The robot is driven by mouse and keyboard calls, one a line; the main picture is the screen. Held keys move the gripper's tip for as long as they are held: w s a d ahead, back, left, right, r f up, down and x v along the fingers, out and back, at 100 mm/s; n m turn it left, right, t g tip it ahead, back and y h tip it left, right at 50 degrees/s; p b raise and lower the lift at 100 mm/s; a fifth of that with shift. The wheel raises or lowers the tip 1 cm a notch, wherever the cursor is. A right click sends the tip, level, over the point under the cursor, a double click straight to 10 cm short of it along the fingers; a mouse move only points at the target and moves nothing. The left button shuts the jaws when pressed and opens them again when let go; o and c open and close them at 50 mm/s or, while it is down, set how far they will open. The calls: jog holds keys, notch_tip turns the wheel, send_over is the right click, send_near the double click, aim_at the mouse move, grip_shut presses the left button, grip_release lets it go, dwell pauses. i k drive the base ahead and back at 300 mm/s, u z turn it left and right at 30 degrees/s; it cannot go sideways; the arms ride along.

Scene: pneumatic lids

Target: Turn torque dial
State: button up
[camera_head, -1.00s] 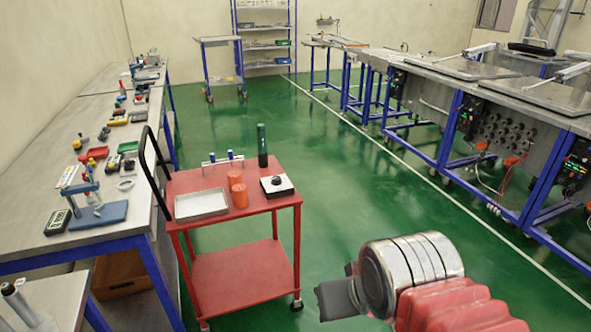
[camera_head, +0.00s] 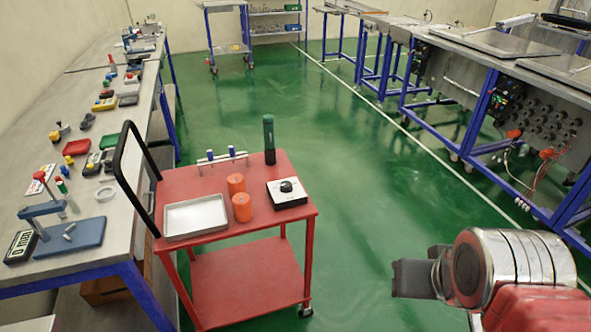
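A small white box with a round black dial (camera_head: 286,186) on its top stands on the right part of the red cart's top shelf (camera_head: 258,229). It looks like the torque dial. My gripper (camera_head: 398,279) shows as a dark block at the end of my red and silver arm, at the lower right. It is right of the cart and apart from it, well away from the dial. Its fingers cannot be made out clearly.
The cart also carries a white tray (camera_head: 196,216), orange cylinders (camera_head: 242,207), a dark green bottle (camera_head: 269,140) and a small rack with blue-topped pieces (camera_head: 222,158). A workbench (camera_head: 112,217) stands at left, blue-framed stations at right.

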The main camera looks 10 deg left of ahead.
aim_at(286, 187)
jog(key=u, duration=0.3)
jog(key=i, duration=0.95)
jog(key=u, duration=0.55)
